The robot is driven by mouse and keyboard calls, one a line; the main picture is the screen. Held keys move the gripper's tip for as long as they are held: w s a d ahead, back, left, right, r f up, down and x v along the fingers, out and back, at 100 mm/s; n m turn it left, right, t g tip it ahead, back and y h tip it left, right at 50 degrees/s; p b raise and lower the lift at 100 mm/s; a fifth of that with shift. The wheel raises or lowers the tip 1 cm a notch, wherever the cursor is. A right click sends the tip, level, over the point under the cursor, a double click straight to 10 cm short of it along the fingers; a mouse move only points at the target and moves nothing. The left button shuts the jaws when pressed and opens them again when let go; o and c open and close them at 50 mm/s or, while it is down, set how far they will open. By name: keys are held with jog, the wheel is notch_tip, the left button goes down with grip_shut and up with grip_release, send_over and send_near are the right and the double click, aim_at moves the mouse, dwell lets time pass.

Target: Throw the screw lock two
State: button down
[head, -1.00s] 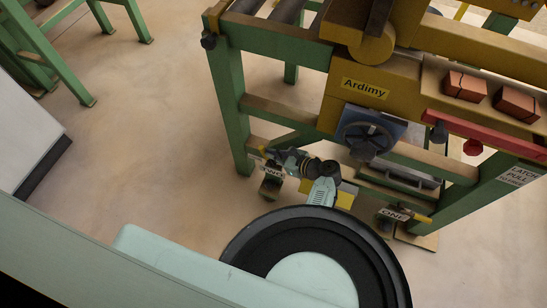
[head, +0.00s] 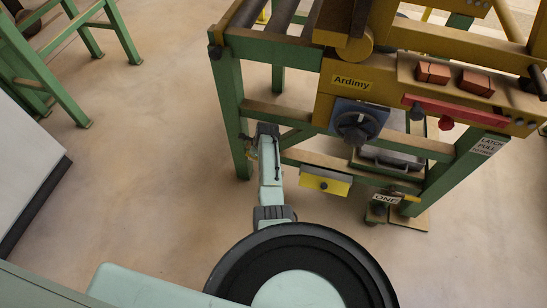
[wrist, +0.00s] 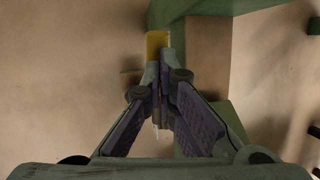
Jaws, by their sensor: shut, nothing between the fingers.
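My gripper (wrist: 163,75) is shut and empty in the wrist view, its two fingers pressed together. A yellow piece (wrist: 157,42), which looks like the handle of screw lock two, lies just beyond the fingertips. I cannot tell whether they touch it. In the head view, my arm reaches up to the foot of the left green leg and covers my gripper and most of lock two with its TWO label. Lock one, with its ONE label (head: 386,199), stands in plain sight at the right leg.
The green frame's left leg (head: 230,110) stands close to my arm. A yellow-fronted box (head: 325,182) sits low, right of my arm. The floor (head: 140,170) to the left is clear.

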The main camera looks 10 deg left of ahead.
jog(key=shift+w+a+f+h+b, duration=0.1)
jog(key=shift+a+f+h+b, duration=0.25)
jog(key=shift+f+h, duration=0.2)
jog(key=shift+a+f+h+b, duration=0.25)
jog(key=shift+f+h+b, duration=0.2)
jog(key=shift+h, duration=0.1)
jog(key=shift+a+f+b, duration=0.2)
jog(key=shift+f+b, duration=0.3)
jog(key=shift+b, duration=0.15)
